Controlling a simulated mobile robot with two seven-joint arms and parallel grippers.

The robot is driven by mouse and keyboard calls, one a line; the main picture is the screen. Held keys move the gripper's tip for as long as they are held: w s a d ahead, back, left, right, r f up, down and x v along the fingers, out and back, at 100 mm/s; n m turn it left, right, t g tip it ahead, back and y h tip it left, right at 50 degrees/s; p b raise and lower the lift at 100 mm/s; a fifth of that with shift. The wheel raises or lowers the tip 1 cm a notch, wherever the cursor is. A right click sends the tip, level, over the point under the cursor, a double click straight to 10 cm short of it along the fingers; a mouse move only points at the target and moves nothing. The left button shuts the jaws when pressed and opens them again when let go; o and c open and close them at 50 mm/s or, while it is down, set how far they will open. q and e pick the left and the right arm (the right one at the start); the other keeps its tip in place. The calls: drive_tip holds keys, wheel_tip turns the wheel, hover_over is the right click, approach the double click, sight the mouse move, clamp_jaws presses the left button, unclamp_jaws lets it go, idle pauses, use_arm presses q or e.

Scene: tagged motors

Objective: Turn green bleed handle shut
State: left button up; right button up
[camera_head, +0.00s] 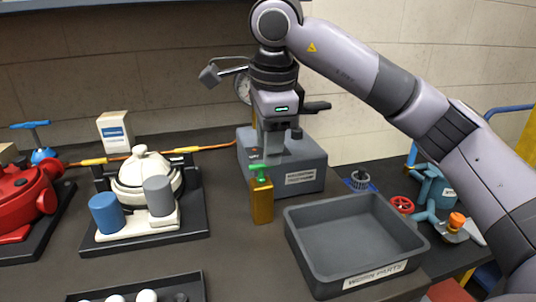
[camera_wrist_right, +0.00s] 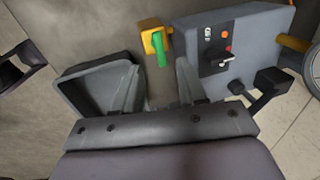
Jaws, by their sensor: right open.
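The green bleed handle (camera_head: 261,173) sits on top of an upright brass-coloured block (camera_head: 262,202) in front of the grey machine. In the right wrist view, the green handle (camera_wrist_right: 159,52) lies just beyond my fingertips, beside the brass block (camera_wrist_right: 150,38). My right gripper (camera_head: 268,152) points down above and slightly behind the handle. In the right wrist view its two fingers (camera_wrist_right: 158,82) are spread, with nothing between them. It appears apart from the handle. My left gripper is not in view in the head view.
The grey machine (camera_head: 307,163) with a switch panel (camera_wrist_right: 214,50) stands close behind. An empty grey tray (camera_head: 309,250) is at front right. A white motor unit (camera_head: 130,190) and a red one (camera_head: 30,200) stand left. Dark table between block and white unit is clear.

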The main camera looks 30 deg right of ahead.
drive_tip(key=shift+s+a+r, duration=0.1)
drive_tip(key=shift+s+r, duration=0.05)
drive_tip(key=shift+r, duration=0.6)
drive_tip(key=shift+s+r, duration=0.15)
drive_tip(key=shift+r, duration=0.6)
